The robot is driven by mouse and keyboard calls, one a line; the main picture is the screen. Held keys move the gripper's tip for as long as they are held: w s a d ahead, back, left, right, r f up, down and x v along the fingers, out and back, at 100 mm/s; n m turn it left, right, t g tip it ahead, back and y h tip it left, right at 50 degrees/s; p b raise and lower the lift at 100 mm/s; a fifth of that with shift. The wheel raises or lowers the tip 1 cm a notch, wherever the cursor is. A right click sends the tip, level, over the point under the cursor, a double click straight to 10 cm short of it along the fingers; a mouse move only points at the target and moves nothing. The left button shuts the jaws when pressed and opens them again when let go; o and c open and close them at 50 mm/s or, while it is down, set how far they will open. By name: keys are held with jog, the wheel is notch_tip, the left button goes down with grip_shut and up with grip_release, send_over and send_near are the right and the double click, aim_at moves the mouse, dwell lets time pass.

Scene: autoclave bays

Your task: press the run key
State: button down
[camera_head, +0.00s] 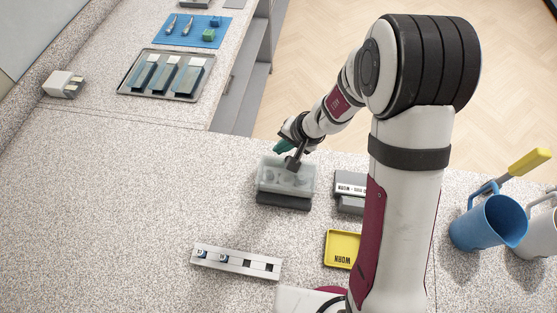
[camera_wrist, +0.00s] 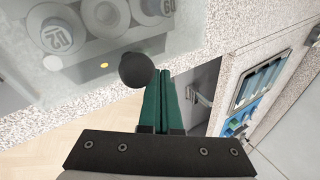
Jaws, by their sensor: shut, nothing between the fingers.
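A box-shaped unit with a clear lid (camera_head: 287,176) and a dark base (camera_head: 282,201) stands on the speckled bench. A small yellow dot (camera_wrist: 104,65) and a pale dot (camera_wrist: 53,62) show near the unit's edge. I cannot tell which, if either, is the run key. My gripper (camera_wrist: 165,74) has green fingers, shut and empty; it also shows above the unit's back edge (camera_head: 283,147).
A slotted rack (camera_head: 235,262) lies front left. A blue jug (camera_head: 487,222) stands right. A metal tray (camera_head: 122,88) is back left.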

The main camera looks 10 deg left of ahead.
jog(key=r, duration=0.1)
jog(key=w+r, duration=0.2)
jog(key=shift+r, duration=0.35)
dwell(0.5)
jog(key=s+d+r+g, duration=0.1)
jog(key=s+d+r, duration=0.3)
jog(key=s+r, duration=0.3)
jog(key=s+d+r+g, duration=0.1)
jog(key=s+d+r, duration=0.3)
jog(key=s, duration=0.5)
jog(key=s+d+r+m+h, duration=0.2)
jog(key=s+d, duration=0.3)
jog(key=s, duration=0.5)
jog(key=shift+s+h, duration=0.25)
jog(key=shift+h, duration=0.35)
